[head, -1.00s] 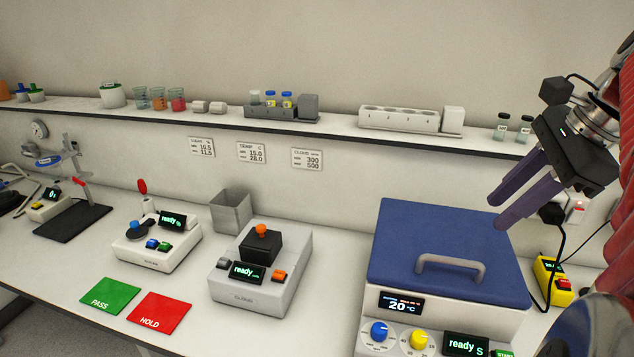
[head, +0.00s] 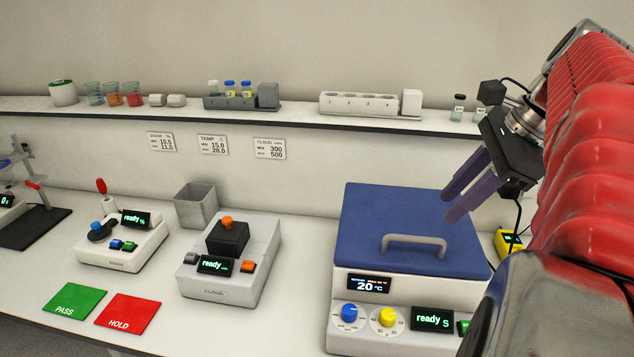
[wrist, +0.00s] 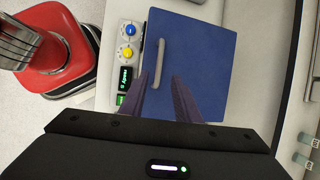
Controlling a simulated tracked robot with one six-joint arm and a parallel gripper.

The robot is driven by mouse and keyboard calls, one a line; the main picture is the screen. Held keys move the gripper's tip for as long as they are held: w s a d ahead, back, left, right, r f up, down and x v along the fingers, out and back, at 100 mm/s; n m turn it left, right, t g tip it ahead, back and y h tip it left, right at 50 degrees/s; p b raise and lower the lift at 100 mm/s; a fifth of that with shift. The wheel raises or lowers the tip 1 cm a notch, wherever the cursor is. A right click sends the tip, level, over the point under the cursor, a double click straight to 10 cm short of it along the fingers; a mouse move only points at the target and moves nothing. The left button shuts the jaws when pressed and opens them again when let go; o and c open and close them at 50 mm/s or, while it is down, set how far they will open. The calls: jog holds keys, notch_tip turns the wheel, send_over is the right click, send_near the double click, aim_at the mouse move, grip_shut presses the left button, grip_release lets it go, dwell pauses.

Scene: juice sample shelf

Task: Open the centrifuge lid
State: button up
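The centrifuge (head: 341,312) stands at the right of the bench, with its blue lid (head: 385,215) shut. A grey bar handle (head: 414,241) is fixed near the lid's front edge. In the wrist view the lid (wrist: 210,60) and the handle (wrist: 159,62) show from above. My gripper (head: 450,205) has two purple fingers with a gap between them and nothing in it. It hangs above the right part of the lid, apart from the handle. In the wrist view my gripper (wrist: 167,85) points toward the lid near the handle's lower end.
The centrifuge front has a blue knob (head: 349,313), a yellow knob (head: 387,318) and a "ready S" display (head: 432,319). A cloud meter (head: 225,280) stands to the left. A wall shelf (head: 300,116) with sample holders runs behind. A yellow device (head: 508,243) sits right of the centrifuge.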

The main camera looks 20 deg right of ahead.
aim_at(416, 237)
jog(key=x, duration=0.9)
jog(key=shift+w+a+f, duration=0.1)
jog(key=shift+a+f, duration=0.05)
jog(key=shift+f, duration=0.1)
jog(key=shift+c, duration=0.5)
grip_shut()
jog(key=shift+r, duration=0.1)
